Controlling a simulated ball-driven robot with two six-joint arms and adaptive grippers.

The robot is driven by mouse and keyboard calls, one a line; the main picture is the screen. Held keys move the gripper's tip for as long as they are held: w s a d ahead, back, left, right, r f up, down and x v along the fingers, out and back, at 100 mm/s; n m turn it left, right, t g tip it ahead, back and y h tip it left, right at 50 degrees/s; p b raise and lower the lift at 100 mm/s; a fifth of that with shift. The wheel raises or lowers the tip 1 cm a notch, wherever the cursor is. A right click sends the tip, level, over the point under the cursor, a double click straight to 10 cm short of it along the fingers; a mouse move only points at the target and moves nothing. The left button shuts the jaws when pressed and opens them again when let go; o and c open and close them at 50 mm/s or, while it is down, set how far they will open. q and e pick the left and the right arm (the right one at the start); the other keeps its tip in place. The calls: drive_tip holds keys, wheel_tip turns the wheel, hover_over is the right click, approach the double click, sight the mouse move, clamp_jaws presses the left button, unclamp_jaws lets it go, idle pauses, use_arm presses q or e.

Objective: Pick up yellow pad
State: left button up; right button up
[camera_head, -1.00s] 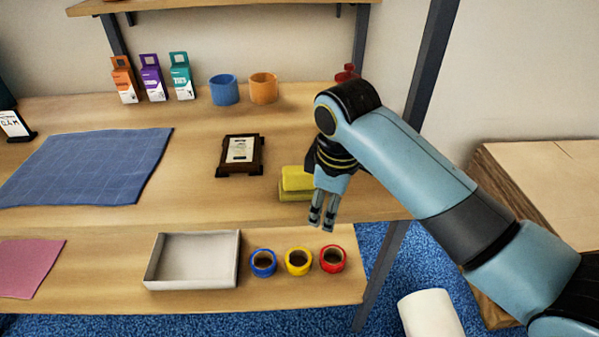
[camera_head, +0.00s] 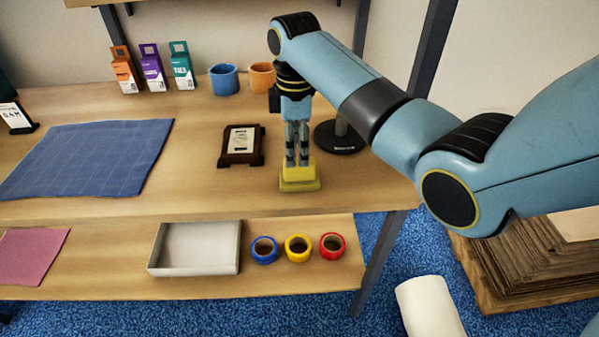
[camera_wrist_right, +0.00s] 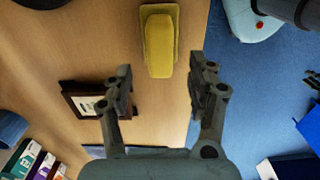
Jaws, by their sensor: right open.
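The yellow pad (camera_head: 299,176) is a small block with a slightly wider, duller base, lying on the upper tabletop near its front right. In the right wrist view the pad (camera_wrist_right: 159,43) lies on the wood beyond the fingertips, roughly in line with the gap between them. My right gripper (camera_head: 297,162) points down just above the pad in the head view and hides part of its far side. In the wrist view its fingers (camera_wrist_right: 160,80) are spread and empty, with the pad outside them. My left gripper is not in view.
A framed plaque (camera_head: 241,145) stands close left of the pad. A black round base (camera_head: 340,138) stands behind right. A blue mat (camera_head: 90,157) lies at left. The shelf below holds a white tray (camera_head: 152,262) and blue, yellow and red tape rolls (camera_head: 332,246).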

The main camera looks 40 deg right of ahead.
drive_tip(key=f, duration=0.5)
drive_tip(key=shift+s+d+f, duration=0.1)
drive_tip(key=shift+s+d, duration=0.15)
drive_tip(key=shift+d, duration=0.05)
clamp_jaws()
wheel_tip(320, 180, up, 4)
drive_tip(key=shift+r, duration=0.25)
drive_tip(key=s+a+r, duration=0.1)
drive_tip(key=s+r, duration=0.5)
drive_tip(key=s, duration=0.5)
drive_tip(key=shift+s+a+r+p, duration=0.3)
drive_tip(key=shift+r+p, duration=0.05)
drive_tip(key=shift+p, duration=0.1)
